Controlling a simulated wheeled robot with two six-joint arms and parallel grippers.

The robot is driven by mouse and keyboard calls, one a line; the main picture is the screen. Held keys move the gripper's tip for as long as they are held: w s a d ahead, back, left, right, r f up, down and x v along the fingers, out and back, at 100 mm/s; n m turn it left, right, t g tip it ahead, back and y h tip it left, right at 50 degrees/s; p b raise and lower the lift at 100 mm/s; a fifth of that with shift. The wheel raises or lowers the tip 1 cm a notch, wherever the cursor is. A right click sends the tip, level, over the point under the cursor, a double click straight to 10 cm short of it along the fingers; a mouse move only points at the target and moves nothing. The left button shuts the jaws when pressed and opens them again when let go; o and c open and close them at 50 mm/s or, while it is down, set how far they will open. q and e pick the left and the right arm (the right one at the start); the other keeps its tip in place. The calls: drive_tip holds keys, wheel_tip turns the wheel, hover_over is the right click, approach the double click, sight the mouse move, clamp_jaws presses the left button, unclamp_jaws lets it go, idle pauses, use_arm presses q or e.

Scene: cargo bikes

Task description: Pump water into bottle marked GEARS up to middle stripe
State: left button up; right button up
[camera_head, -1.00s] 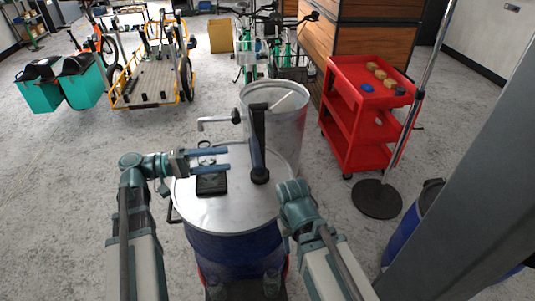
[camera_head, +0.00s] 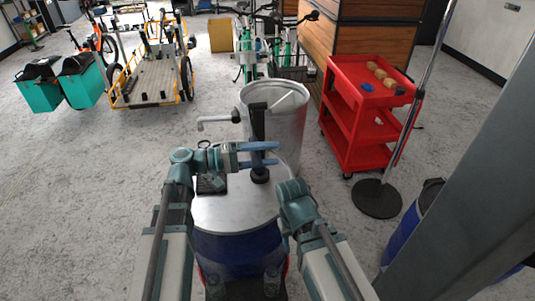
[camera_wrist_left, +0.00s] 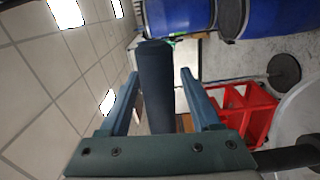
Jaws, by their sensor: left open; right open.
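A hand pump (camera_head: 258,125) stands on the round grey lid (camera_head: 235,212) of a blue drum (camera_head: 238,250). My left gripper (camera_head: 262,154) is open at the pump's handle. In the left wrist view the dark blue handle (camera_wrist_left: 157,85) stands between the two spread fingers, with gaps on both sides. My right gripper (camera_head: 292,190) is open over the lid's right edge; its fingers are hard to make out. A black square plate (camera_head: 212,185) lies on the lid, partly behind my left arm. I can make out no GEARS mark or stripe.
A tall grey bin (camera_head: 290,115) stands right behind the drum. A red cart (camera_head: 350,125) with small items is at the right, beside a pole on a round black base (camera_head: 377,199). Another blue drum (camera_head: 415,222) is at the right.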

use_arm(q)
clamp_jaws()
idle(1.4)
